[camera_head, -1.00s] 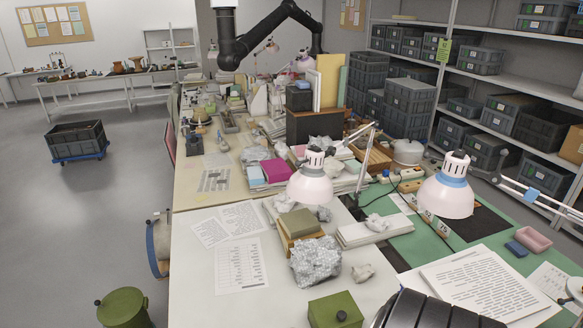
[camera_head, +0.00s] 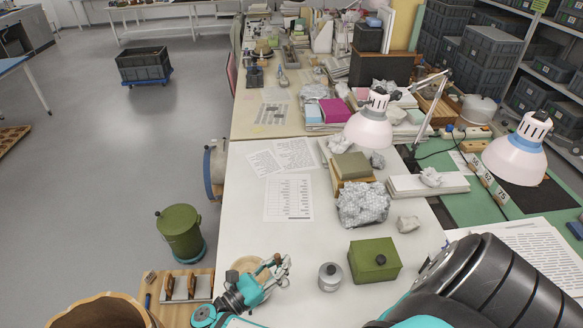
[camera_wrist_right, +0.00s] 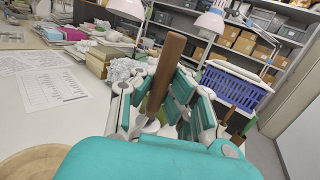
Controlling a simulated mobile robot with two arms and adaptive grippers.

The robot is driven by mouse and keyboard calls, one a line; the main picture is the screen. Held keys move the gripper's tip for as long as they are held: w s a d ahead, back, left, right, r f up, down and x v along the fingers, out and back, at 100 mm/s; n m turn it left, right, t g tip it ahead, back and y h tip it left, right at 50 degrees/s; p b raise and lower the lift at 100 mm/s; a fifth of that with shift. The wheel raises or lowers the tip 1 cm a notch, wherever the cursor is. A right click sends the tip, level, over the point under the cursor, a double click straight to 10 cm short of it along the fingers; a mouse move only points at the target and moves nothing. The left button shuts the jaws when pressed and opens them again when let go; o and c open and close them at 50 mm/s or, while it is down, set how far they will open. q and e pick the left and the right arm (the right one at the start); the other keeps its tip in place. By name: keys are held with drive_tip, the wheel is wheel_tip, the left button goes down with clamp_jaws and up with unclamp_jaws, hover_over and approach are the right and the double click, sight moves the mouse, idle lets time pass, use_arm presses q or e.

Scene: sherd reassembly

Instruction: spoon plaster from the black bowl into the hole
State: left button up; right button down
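My right gripper (camera_head: 274,270) is low over the front edge of the white table in the head view. In the right wrist view its fingers (camera_wrist_right: 165,105) close around a brown wooden handle (camera_wrist_right: 166,70), which stands slightly tilted between them. The handle's lower end is hidden, so I cannot see a spoon bowl. A large brown clay vessel (camera_head: 103,312) shows only its upper part at the bottom left of the head view; I cannot make out a hole in it. I see no black bowl. My left gripper is out of view.
A green canister (camera_head: 181,233) and a wooden board (camera_head: 172,312) with brown pieces are left of the table. Printed sheets (camera_head: 288,198) lie flat.

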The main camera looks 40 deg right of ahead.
drive_tip(key=w+a+f+b, duration=0.1)
drive_tip(key=w+a+b, duration=0.2)
drive_tip(key=w+b, duration=0.4)
drive_tip(key=w+a+f+b, duration=0.1)
drive_tip(key=w+a+b, duration=0.1)
drive_tip(key=w+b, duration=0.4)
drive_tip(key=s+d+f+m+t+y+p, duration=0.3)
drive_tip(key=s+d+f+m+y+p, duration=0.3)
drive_tip(key=y+p, duration=0.5)
drive_tip(key=shift+s+d+f+t, duration=0.3)
drive_tip(key=shift+d+f, duration=0.5)
drive_tip(key=shift+d, duration=0.6)
